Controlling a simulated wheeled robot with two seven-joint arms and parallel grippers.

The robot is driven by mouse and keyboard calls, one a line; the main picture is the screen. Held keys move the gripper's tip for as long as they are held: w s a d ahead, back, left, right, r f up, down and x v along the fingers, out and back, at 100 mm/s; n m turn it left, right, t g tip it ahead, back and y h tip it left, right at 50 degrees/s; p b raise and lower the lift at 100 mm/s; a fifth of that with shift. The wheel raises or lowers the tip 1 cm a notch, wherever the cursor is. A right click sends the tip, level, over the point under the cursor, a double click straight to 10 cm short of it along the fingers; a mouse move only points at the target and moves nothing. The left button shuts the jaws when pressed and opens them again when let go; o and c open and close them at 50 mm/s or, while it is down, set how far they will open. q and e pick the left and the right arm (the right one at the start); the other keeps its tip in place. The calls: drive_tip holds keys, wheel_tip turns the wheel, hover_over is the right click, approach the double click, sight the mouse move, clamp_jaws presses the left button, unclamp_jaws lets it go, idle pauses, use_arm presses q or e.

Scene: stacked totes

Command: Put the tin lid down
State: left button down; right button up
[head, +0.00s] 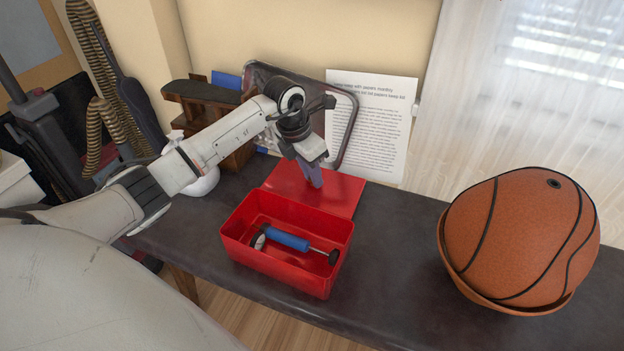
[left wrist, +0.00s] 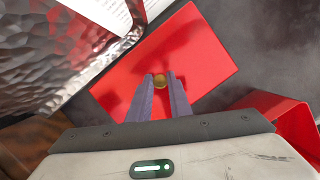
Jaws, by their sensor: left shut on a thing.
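The red tin lid (head: 342,192) is a flat panel just behind the open red tin (head: 288,268) on the dark table. It looks level and at or very near the tabletop; I cannot tell whether it touches. My left gripper (head: 314,180) points down over the lid. In the left wrist view its fingers (left wrist: 161,88) are shut on the small brass knob (left wrist: 160,78) of the lid (left wrist: 205,58). The tin holds a blue-handled pump-like tool (head: 287,239). My right gripper is not in view.
A basketball (head: 525,235) sits in a bowl at the right. A dented metal tray (head: 350,125) and a printed sheet (head: 385,115) lean against the wall behind the lid. A dark wooden object (head: 205,100) stands at the left. The table between tin and ball is clear.

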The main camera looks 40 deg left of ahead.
sight(301, 191)
use_arm(q)
drive_tip(key=shift+f, duration=0.4)
drive_tip(key=shift+r, duration=0.1)
drive_tip(key=c, duration=2.1)
unclamp_jaws()
drive_tip(key=o, duration=0.5)
drive_tip(key=shift+c, duration=0.2)
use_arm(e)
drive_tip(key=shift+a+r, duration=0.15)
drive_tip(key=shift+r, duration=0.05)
